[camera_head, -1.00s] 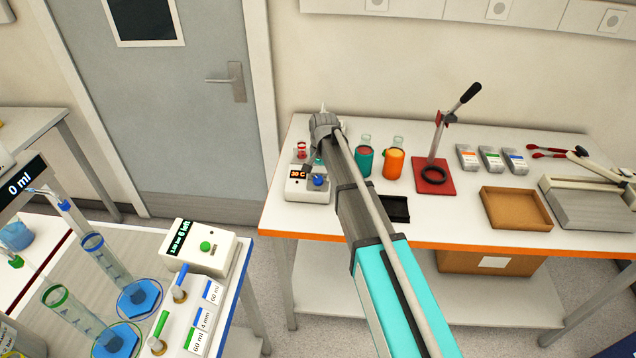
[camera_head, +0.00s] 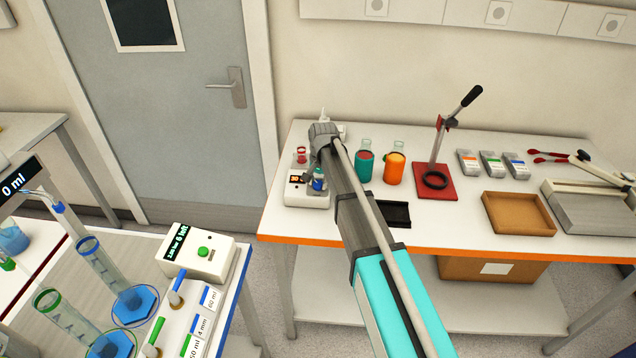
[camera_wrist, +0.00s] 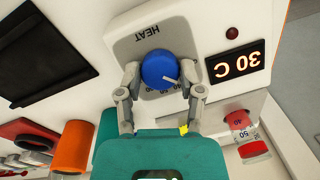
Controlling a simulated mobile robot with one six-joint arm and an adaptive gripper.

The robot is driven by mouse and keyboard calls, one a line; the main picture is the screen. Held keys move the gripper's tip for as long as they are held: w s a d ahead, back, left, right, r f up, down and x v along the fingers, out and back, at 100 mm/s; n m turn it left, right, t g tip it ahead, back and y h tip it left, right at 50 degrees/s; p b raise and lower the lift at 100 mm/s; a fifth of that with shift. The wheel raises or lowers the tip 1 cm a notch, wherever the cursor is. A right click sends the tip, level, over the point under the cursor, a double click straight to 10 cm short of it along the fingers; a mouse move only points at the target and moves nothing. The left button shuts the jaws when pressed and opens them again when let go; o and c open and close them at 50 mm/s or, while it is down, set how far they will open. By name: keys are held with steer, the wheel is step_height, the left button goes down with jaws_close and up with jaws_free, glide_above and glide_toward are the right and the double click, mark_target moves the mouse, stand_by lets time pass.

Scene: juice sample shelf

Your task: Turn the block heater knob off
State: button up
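The block heater (camera_head: 308,198) is a pale box at the left end of the white bench. Its blue round knob (camera_wrist: 160,68) has a pale pointer line, directed to the lower right in the wrist view. HEAT is printed beside it, and the display (camera_wrist: 236,62) reads 30 C. My gripper (camera_wrist: 159,72) is open, with one fingertip on each side of the knob. The fingers are close to the knob; I cannot tell whether they touch it. In the head view my gripper (camera_head: 318,170) is over the heater and partly hides the knob and display.
A red-scaled beaker (camera_wrist: 246,140) stands close beside the heater. Teal (camera_head: 365,167) and orange (camera_head: 394,168) vessels stand to the right of my gripper. A black tray (camera_head: 394,214), a red-based stand (camera_head: 434,182) and a brown tray (camera_head: 518,213) are farther right.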

jaws_close()
steer(key=shift+n, duration=0.3)
steer(key=shift+a+n+h, duration=0.1)
steer(key=shift+n+h, duration=0.7)
steer(key=shift+n, duration=1.8)
steer(key=o, duration=0.7)
jaws_free()
steer(key=shift+c, duration=0.2)
steer(key=shift+m, duration=0.3)
